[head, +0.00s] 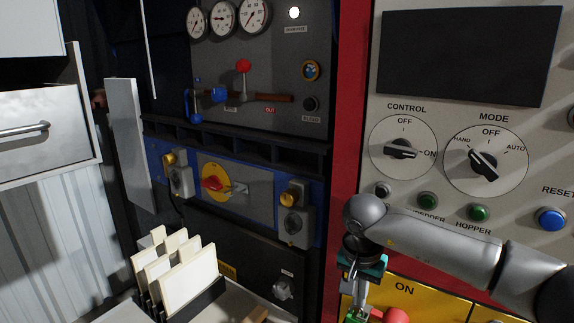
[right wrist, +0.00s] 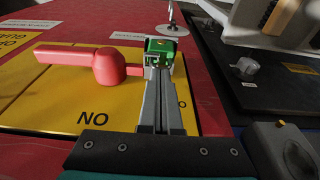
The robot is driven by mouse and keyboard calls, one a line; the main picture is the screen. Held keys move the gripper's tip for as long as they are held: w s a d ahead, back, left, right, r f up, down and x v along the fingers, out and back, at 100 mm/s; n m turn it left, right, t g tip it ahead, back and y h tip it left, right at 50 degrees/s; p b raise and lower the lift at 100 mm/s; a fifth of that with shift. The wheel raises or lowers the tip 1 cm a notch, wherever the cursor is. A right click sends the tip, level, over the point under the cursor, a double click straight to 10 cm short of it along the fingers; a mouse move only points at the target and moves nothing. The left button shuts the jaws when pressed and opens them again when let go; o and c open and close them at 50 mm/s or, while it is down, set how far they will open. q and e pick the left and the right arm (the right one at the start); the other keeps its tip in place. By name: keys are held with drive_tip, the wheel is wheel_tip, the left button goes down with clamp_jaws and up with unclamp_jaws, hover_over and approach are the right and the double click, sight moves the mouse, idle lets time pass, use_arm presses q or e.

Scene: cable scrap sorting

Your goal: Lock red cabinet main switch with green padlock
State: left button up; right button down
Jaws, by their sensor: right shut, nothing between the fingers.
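The red cabinet's main switch is a red handle (right wrist: 97,62) on a yellow plate (right wrist: 62,95) lettered ON; in the head view its red part (head: 396,315) shows at the bottom edge, beside the yellow plate (head: 440,300). The green padlock (right wrist: 160,46) is at the tips of my right gripper (right wrist: 158,72), just right of the handle's hub. The padlock (head: 353,319) also shows at the head view's bottom edge. The right gripper's fingers are shut with nothing between them. Whether the padlock's shackle passes through the switch is hidden. My left gripper is not in view.
A round white tag (right wrist: 164,31) with a metal piece is just beyond the padlock. A grey control panel (head: 455,120) with knobs is above the switch. Left of it are a blue panel with a red-and-yellow switch (head: 215,183) and a rack of white cards (head: 180,270).

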idle(0.3)
drive_tip(key=shift+s+a+r+p, duration=0.2)
drive_tip(key=shift+s+r+p, duration=0.1)
drive_tip(key=shift+r+p, duration=0.35)
drive_tip(key=s+r+p, duration=0.1)
drive_tip(key=s+a+r+p, duration=0.1)
drive_tip(key=r+p, duration=0.1)
drive_tip(key=shift+a+r, duration=0.15)
drive_tip(key=shift+r, duration=0.15)
